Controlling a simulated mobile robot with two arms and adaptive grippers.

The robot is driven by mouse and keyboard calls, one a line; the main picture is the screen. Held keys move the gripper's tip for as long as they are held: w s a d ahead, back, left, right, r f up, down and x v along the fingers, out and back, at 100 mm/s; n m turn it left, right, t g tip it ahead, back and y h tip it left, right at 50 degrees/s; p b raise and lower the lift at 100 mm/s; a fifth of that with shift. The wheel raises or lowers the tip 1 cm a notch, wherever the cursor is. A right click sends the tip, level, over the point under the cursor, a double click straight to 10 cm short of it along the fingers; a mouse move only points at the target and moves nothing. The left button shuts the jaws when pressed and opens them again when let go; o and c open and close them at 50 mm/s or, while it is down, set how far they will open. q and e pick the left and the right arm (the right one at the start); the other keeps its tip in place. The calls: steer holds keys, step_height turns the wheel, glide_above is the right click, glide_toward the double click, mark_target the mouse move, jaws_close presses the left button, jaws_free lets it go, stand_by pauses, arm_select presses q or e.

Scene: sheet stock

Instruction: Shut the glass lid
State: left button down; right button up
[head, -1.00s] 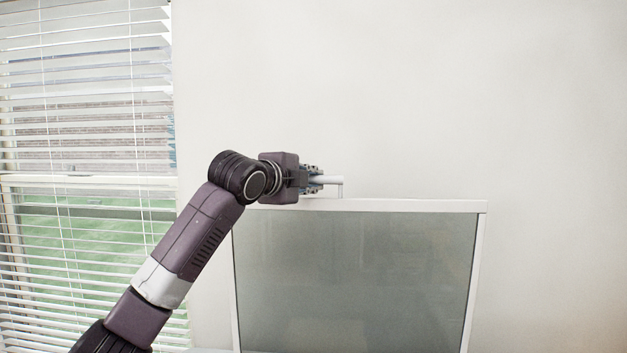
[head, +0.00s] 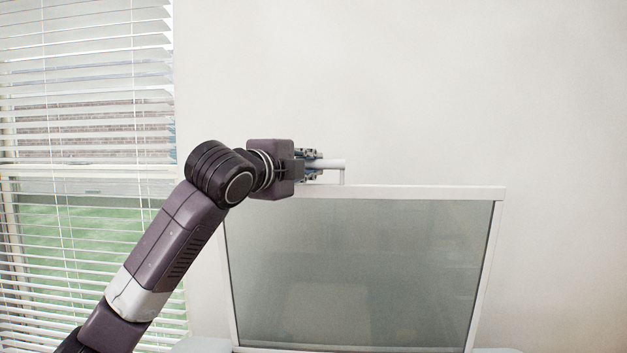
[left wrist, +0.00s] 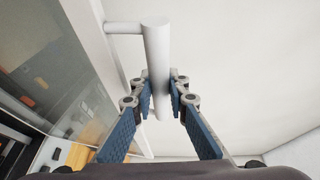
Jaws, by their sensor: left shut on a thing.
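The glass lid (head: 360,270) stands raised in the head view, a grey pane in a white frame, facing me. Its white bar handle (head: 330,164) sticks up at the frame's top edge, left of the middle. My left gripper (head: 312,163) is at this handle. In the left wrist view the blue-padded fingers (left wrist: 160,97) are closed around the handle bar (left wrist: 157,60), one on each side. The glass pane (left wrist: 40,55) shows at the left there. My right gripper is not in view.
A window with white blinds (head: 85,90) is on the left. A plain white wall (head: 430,90) fills the back, with free room above and right of the lid. A pale surface edge (head: 205,345) shows below the lid.

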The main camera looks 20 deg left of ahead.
arm_select(q)
steer(key=s+d+f+m+t+b, duration=0.1)
steer(key=s+f+b, duration=0.3)
steer(key=s+b, duration=0.5)
steer(key=s+d+f+m+t+h+b, duration=0.1)
steer(key=s+d+f+t+b, duration=0.2)
steer(key=s, duration=1)
step_height(320, 180, down, 2)
steer(key=b, duration=0.5)
steer(key=shift+s+d+f+m+t+h+b, duration=0.25)
steer(key=shift+s+d+m+t+h+b, duration=0.05)
steer(key=shift+t+b, duration=0.1)
steer(key=c, duration=2.1)
jaws_free()
